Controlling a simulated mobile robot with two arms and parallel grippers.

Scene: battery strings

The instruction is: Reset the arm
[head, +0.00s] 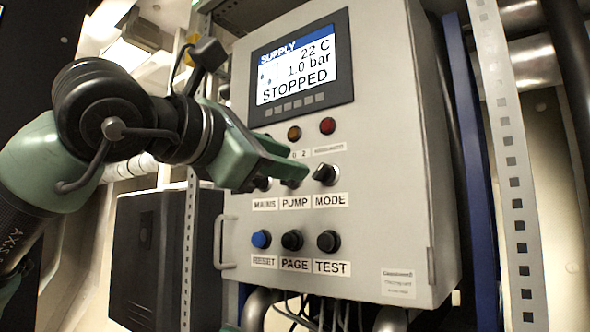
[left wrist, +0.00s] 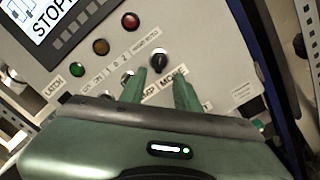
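My left gripper (head: 297,166) is in front of the grey control panel (head: 390,150), near the row of rotary knobs. In the left wrist view its two green fingers (left wrist: 160,80) are spread apart with nothing held between them. The black MODE knob (head: 326,174) is just right of the fingertips in the head view; in the left wrist view this knob (left wrist: 158,61) shows beyond the gap. Whether a finger touches a knob I cannot tell. The fingers partly hide the PUMP and MAINS knobs. My right gripper is not in view.
The screen (head: 298,68) reads SUPPLY, 22 C, 1.0 bar, STOPPED. Blue RESET (head: 261,239), black PAGE (head: 292,240) and TEST (head: 328,241) buttons sit below the knobs. A handle (head: 219,243) juts from the panel's left edge. A perforated post (head: 508,150) stands right.

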